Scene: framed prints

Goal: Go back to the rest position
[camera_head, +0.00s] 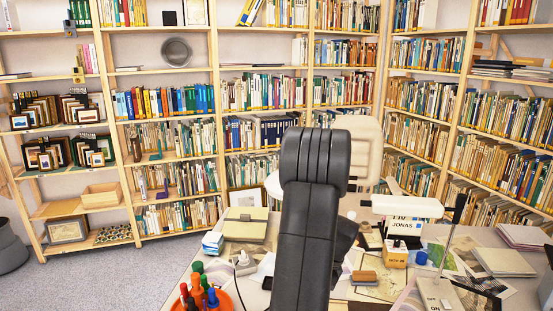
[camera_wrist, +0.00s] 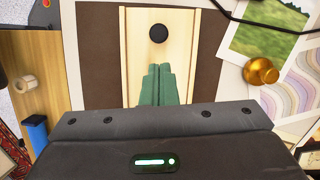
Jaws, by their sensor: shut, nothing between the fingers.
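My gripper (camera_wrist: 159,70) shows in the wrist view with its two green fingers pressed together and nothing between them. It points at a pale wooden panel (camera_wrist: 137,45) that bears a black round knob or disc (camera_wrist: 158,33). The fingertips are just below the black disc in the picture; I cannot tell how far above the panel they are. The panel lies on a dark brown sheet or mat (camera_wrist: 100,50). In the head view my arm rises in the middle and hides part of the desk, and the fingers cannot be made out there.
Bookshelves (camera_head: 218,60) line the walls; grey floor (camera_head: 95,275) is free at left.

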